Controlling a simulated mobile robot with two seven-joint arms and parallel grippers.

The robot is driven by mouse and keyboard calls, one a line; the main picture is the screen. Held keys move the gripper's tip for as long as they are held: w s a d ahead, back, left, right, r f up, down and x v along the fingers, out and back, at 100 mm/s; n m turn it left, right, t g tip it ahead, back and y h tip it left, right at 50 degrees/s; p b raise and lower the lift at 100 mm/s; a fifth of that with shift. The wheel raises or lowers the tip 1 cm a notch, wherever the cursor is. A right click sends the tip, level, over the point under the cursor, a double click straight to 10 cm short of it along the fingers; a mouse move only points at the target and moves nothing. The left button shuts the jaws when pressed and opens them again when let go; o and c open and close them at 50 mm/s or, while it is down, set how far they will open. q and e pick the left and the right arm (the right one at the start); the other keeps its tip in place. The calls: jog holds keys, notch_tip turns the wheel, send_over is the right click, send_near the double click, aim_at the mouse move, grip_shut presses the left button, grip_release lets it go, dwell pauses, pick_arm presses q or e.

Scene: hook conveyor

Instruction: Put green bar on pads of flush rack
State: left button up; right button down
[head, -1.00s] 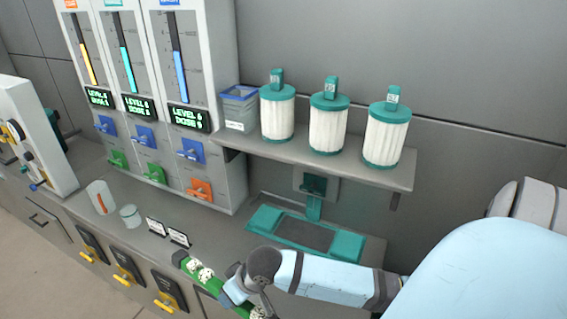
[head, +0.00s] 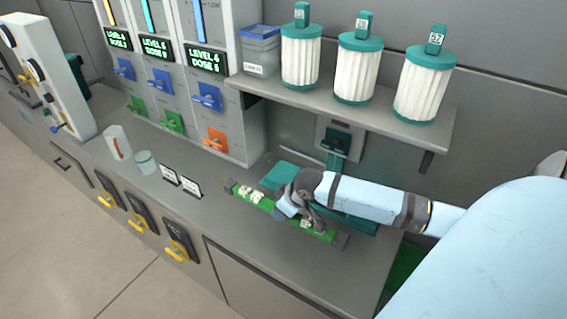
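The green bar (head: 262,203) has dark end blocks and white round pieces along it. My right gripper (head: 287,211) comes in from the right and is shut on the bar near its middle; its fingertips are partly hidden. The bar lies slantwise in the picture, in front of the flush rack. The rack's left teal pad (head: 279,176) shows on the counter behind the bar. My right forearm and hand hide much of the rack and its other pad (head: 357,224). I cannot tell the bar's exact height above the counter. My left gripper is out of view.
A shelf (head: 340,105) above the rack carries three white filter cartridges (head: 357,72) and a clear bin (head: 260,52). Dispensers with coloured levers (head: 207,97) stand behind.

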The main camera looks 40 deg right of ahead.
notch_tip(320, 180, down, 11)
jog(key=shift+r, duration=0.1)
dwell(0.3)
jog(key=c, duration=0.7)
grip_release()
jog(key=shift+c, duration=0.2)
